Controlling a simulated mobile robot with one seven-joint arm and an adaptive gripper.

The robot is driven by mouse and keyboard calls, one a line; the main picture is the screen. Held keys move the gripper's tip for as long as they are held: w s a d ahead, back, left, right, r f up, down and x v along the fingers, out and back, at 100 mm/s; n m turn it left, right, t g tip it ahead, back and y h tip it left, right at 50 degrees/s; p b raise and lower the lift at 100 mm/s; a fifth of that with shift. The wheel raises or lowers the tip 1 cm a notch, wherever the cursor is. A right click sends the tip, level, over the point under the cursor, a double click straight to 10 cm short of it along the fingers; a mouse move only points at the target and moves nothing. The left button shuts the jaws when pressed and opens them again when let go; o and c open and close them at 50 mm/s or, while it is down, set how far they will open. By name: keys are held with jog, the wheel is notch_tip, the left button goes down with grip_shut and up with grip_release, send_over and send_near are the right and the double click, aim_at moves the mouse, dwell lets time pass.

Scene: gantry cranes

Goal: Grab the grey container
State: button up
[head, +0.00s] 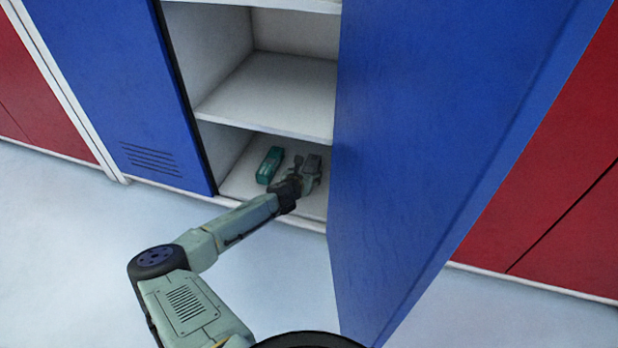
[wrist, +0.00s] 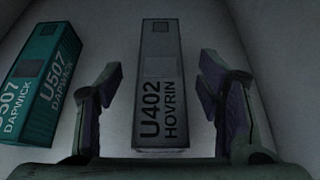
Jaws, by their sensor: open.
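The grey container (wrist: 160,65) lies on the cabinet's bottom shelf, marked "U402 HOVRIN", and in the wrist view it runs lengthwise between my fingers. My gripper (wrist: 160,88) is open, with one finger on each side of the container's near part and a visible gap on both sides. In the head view my gripper (head: 309,178) reaches into the lowest compartment. There the grey container (head: 313,161) shows only in part at the gripper, and the rest of it is hidden.
A teal container (wrist: 48,85) marked "U507 DAPWICK" lies left of the grey one; it also shows in the head view (head: 269,165). The blue cabinet door (head: 430,140) stands open to the right of my arm. A white shelf (head: 275,95) is above the compartment.

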aim_at(308, 171)
jog(key=x, duration=0.2)
jog(key=shift+w+d+f+b, duration=0.15)
jog(key=shift+f+b, duration=0.2)
jog(key=shift+b, duration=0.05)
jog(key=shift+w, duration=0.2)
jog(key=shift+c, duration=0.3)
jog(key=c, duration=1.3)
